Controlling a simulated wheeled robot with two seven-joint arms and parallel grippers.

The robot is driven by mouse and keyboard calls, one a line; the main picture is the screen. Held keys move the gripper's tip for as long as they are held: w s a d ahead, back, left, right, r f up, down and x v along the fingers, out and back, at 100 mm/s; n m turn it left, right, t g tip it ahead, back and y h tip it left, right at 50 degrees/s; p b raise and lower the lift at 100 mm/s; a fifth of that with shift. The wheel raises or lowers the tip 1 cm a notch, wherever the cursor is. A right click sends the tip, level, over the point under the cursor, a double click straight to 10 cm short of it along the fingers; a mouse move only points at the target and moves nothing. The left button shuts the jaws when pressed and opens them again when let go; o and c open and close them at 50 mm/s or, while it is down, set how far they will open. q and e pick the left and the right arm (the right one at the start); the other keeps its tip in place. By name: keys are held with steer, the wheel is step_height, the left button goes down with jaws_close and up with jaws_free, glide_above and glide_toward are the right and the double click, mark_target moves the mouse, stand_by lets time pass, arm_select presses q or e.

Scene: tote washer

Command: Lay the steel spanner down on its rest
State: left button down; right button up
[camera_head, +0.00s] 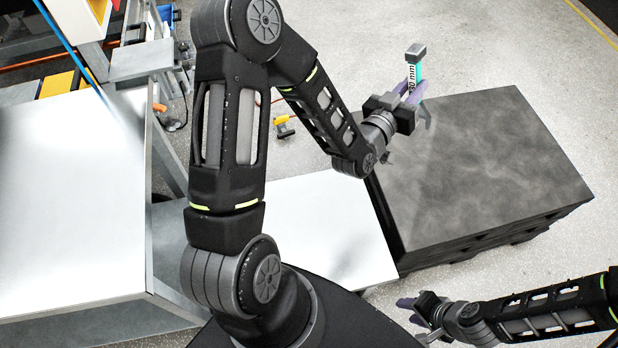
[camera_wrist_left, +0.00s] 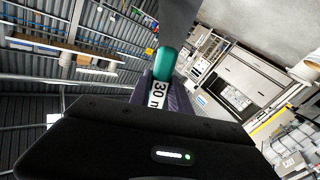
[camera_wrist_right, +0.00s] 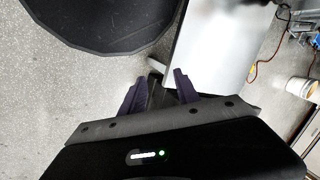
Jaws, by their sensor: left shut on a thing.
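The steel spanner shows a grey steel end, a teal band (camera_head: 416,72) and a white label reading "30 mm". My left gripper (camera_head: 411,92) is shut on it, above the far left part of a dark slab. The spanner stands roughly upright in the jaws. In the left wrist view its teal part (camera_wrist_left: 166,62) and label show close up, with the grey end toward the top of the picture. My right gripper (camera_head: 416,308) is low at the right; in the right wrist view its fingers (camera_wrist_right: 158,92) are apart and empty. I cannot make out the spanner's rest.
The dark slab (camera_head: 480,165) on a pallet-like base has a bare top. A pale flat surface (camera_head: 325,220) lies left of it, and a large white table (camera_head: 70,200) stands at the left. A yellow-orange object (camera_head: 284,126) is on the floor between.

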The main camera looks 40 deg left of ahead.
arm_select(q)
steer(key=shift+w+f+b, duration=0.1)
steer(key=shift+f+b, duration=0.2)
steer(key=shift+f, duration=0.15)
arm_select(e)
steer(key=o, duration=0.3)
steer(key=shift+f, duration=0.3)
steer(key=o, duration=0.6)
step_height(320, 180, down, 6)
steer(key=b, duration=0.6)
arm_select(q)
steer(key=a+f+m+g+h+b, duration=0.25)
steer(key=f+g, duration=0.25)
steer(key=f, duration=0.8)
steer(key=a+f+m+g+h+b, duration=0.2)
steer(key=f+m+g+b, duration=0.3)
steer(key=f, duration=0.7)
steer(key=s+a+f+m+g+y+b, duration=0.3)
steer(key=s+a+f+g+b, duration=0.4)
steer(key=s+a+f, duration=0.6)
steer(key=shift+s+a+f+m+g+y, duration=0.45)
steer(key=shift+s+a+y, duration=0.2)
steer(key=shift+s, duration=0.4)
arm_select(e)
step_height(320, 180, down, 15)
arm_select(q)
steer(key=shift+r, duration=0.1)
